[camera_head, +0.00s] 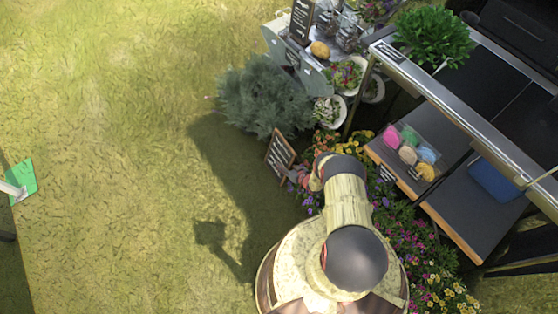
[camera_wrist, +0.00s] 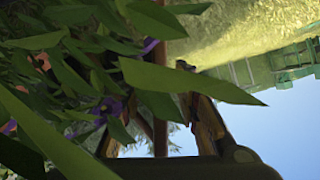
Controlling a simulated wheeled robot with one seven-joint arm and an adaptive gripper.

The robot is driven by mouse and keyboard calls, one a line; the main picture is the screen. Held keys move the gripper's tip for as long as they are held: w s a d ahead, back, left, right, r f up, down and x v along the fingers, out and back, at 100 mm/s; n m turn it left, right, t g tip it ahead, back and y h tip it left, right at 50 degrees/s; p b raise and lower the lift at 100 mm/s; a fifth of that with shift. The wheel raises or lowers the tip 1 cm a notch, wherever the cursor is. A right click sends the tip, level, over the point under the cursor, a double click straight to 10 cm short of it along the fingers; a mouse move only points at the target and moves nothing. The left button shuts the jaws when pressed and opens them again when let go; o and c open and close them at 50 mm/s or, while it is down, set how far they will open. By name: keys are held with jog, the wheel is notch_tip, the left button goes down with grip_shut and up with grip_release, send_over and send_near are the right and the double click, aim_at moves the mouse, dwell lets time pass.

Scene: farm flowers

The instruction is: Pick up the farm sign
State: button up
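A small dark sign with a wooden frame (camera_head: 280,155) stands tilted on the grass at the edge of the flower bed, left of the flowers. My gripper (camera_head: 298,178) is at the lower right edge of this sign, among the flowers. Whether it touches the frame I cannot tell. In the wrist view, brown wooden bars (camera_wrist: 160,132) show behind green leaves, and they look like part of the sign's frame.
Flowers (camera_head: 415,230) crowd the right side of my arm. A grey-green bush (camera_head: 262,97) is behind the sign. A stall with dark shelves (camera_head: 470,195) stands at right. A second black sign (camera_head: 302,20) is on a display behind. Open grass (camera_head: 110,150) lies left.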

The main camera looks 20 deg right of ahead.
jog(key=b+x, duration=0.1)
jog(key=x, duration=0.1)
jog(key=shift+w+a+f, duration=0.1)
jog(key=shift+w+f, duration=0.2)
jog(key=shift+r, duration=0.1)
jog(key=c, duration=0.8)
grip_shut()
